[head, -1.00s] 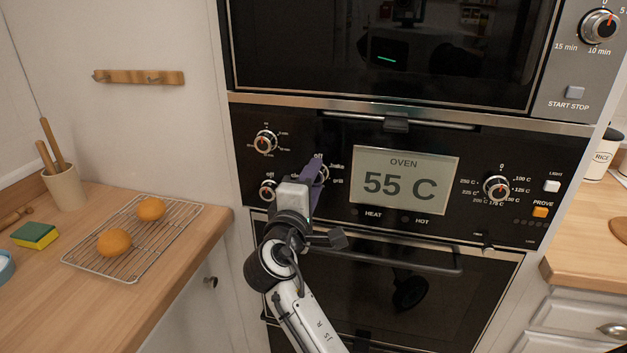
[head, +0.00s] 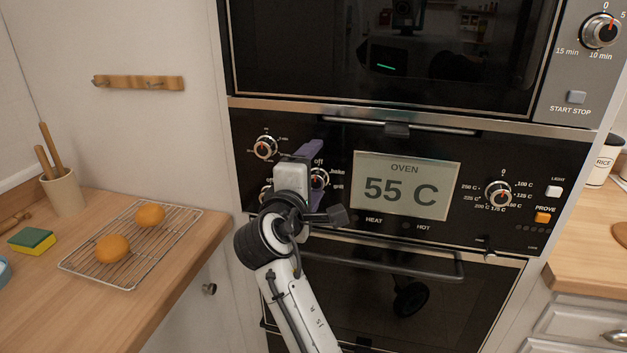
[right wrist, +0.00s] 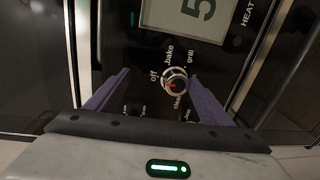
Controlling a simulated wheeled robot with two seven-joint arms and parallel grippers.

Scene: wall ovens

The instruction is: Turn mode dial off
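The mode dial (head: 319,178) is a small silver knob with a dark, red-marked face on the black oven panel, left of the display. In the right wrist view the dial (right wrist: 174,80) has "off", "bake", "grill" and "clean" printed around it. Its red mark appears to lie at the lower left there; the exact setting is hard to tell. My right gripper (head: 306,158) is in front of the panel, just left of the dial. Its purple fingers (right wrist: 160,82) are spread, with the dial showing between them in the wrist view. I cannot tell any contact. My left gripper is out of view.
Another dial (head: 265,147) is at upper left, and one below it is partly hidden by my gripper. The display (head: 406,185) reads "OVEN 55 C". The temperature dial (head: 498,194) is at right. The oven door handle (head: 385,264) runs below.

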